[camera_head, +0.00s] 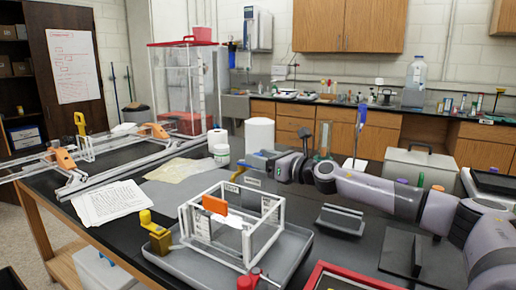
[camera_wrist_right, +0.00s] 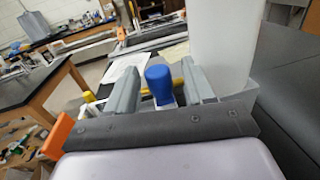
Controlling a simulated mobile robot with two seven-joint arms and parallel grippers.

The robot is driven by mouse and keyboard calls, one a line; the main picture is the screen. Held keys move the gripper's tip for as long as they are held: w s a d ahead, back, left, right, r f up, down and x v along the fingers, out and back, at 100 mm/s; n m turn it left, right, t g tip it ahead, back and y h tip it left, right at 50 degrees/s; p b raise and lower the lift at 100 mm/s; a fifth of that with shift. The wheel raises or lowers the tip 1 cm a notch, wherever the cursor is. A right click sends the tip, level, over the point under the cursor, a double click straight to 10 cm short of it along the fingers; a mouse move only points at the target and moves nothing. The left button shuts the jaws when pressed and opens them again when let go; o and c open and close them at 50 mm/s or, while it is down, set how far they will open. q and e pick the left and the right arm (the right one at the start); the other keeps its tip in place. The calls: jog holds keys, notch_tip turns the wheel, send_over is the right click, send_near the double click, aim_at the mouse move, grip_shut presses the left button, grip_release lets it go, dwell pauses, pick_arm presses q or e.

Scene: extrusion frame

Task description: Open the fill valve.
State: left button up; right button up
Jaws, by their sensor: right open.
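My right gripper (camera_head: 264,162) reaches in from the right above the bench, behind the small white frame. In the right wrist view its two grey fingers (camera_wrist_right: 160,84) stand apart, with a rounded blue knob or handle (camera_wrist_right: 159,73) between them. A gap shows on each side of the blue part; I cannot tell whether either finger touches it. No label marks the fill valve. A yellow-handled brass valve (camera_head: 158,238) stands on the grey tray, left of the white frame. A red knob (camera_head: 250,279) is at the tray's front. My left gripper is not in view.
The white frame (camera_head: 185,228) with an orange plate (camera_head: 214,205) sits on the grey tray (camera_head: 295,240). A large white cylinder (camera_head: 260,134) stands behind my right gripper. Rails with orange brackets (camera_head: 67,159) and papers (camera_head: 108,202) lie to the left.

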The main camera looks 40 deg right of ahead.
jog(key=shift+w+a+p, duration=0.15)
jog(key=shift+w+p, duration=0.15)
jog(key=shift+w, duration=0.3)
jog(key=c, duration=0.9)
